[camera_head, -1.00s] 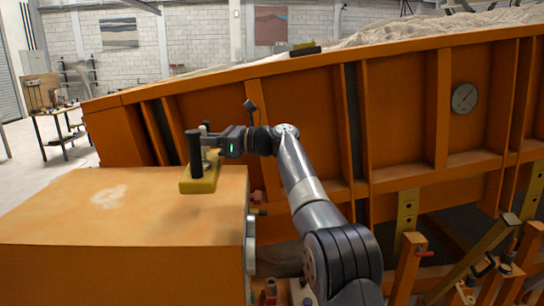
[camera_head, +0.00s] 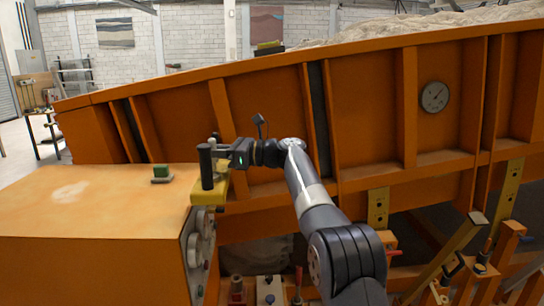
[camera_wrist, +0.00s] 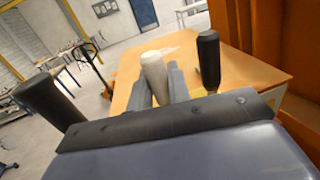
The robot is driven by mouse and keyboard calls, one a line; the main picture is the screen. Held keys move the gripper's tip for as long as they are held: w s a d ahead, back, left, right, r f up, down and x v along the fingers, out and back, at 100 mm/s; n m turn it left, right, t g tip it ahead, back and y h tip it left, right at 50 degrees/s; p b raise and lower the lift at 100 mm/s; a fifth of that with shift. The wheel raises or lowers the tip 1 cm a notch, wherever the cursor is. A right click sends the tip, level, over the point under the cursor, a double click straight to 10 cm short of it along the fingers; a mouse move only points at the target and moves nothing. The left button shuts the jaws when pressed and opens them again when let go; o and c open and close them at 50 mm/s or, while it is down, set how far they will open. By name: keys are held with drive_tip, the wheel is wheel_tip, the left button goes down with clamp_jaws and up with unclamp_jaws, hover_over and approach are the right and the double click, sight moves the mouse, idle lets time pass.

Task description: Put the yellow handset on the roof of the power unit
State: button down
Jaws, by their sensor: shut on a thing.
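The yellow handset (camera_head: 208,194) has a yellow base and an upright black grip. My gripper (camera_wrist: 157,80) is shut on its pale middle post, which shows between the fingers in the wrist view; two black grips (camera_wrist: 208,60) stand either side. The power unit is the orange box at lower left, with a flat roof (camera_head: 110,195) and knobs on its right side. In the head view the handset overlaps the roof's right edge. I cannot tell whether it touches the roof.
A small green block on a dark base (camera_head: 161,173) sits on the roof, left of the handset. A pale worn patch marks the roof further left. The large orange sandbed wall (camera_head: 360,110) with a gauge rises behind my arm. Most of the roof is clear.

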drive_tip(key=d+f+m+t, duration=0.1)
drive_tip(key=d+f+t, duration=0.1)
drive_tip(key=d+f, duration=1)
drive_tip(key=d+f+m+t, duration=0.1)
drive_tip(key=d+f, duration=0.7)
drive_tip(key=f, duration=0.8)
drive_tip(key=s+d+f+m+t+h, duration=0.25)
drive_tip(key=s+d+f, duration=0.25)
drive_tip(key=s+f, duration=0.35)
drive_tip(key=s+d+f+m+t+h, duration=0.1)
drive_tip(key=s+d+f+t, duration=0.2)
drive_tip(key=s+d+f, duration=0.5)
wheel_tip(320, 180, up, 12)
drive_tip(key=w+a+m+t+h, duration=0.1)
drive_tip(key=a+m+t+h, duration=0.1)
drive_tip(key=m+t+h, duration=0.4)
drive_tip(key=m+h, duration=0.1)
drive_tip(key=h, duration=0.2)
drive_tip(key=shift+w+r, duration=0.25)
drive_tip(key=shift+a+m, duration=0.1)
drive_tip(key=shift+m, duration=0.15)
